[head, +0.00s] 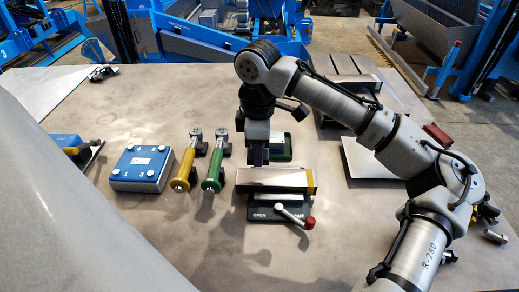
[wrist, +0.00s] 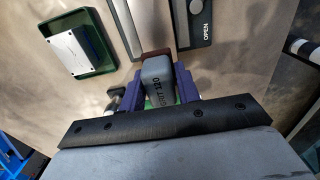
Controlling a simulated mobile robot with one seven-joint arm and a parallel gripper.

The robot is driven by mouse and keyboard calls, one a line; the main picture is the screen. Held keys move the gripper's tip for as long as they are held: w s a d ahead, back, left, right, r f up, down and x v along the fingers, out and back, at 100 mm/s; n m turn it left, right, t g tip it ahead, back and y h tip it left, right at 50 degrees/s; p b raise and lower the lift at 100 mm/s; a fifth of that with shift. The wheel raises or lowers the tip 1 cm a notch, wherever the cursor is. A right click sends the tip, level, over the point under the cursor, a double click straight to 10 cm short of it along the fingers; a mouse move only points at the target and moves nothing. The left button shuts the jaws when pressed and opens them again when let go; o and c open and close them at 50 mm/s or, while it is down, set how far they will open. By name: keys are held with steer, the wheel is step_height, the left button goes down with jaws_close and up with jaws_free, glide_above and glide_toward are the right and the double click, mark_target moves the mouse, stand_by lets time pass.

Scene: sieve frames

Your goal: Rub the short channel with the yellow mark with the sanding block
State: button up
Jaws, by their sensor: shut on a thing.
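My gripper (head: 258,160) points down at the back left of the short channel. In the wrist view the channel (wrist: 152,22) runs up from the block's brown face. I cannot tell whether they touch.
A green tray (wrist: 98,67) with a white-topped block (wrist: 75,50) is just behind the channel. Left are green-handled (head: 214,168) and yellow-handled tools (head: 184,170) and a blue box (head: 142,168). A dark rack (head: 345,85) stands back right. The front table is clear.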

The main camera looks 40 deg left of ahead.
steer(key=shift+r+p, duration=0.9)
steer(key=shift+r, duration=0.35)
steer(key=shift+w+f, duration=0.1)
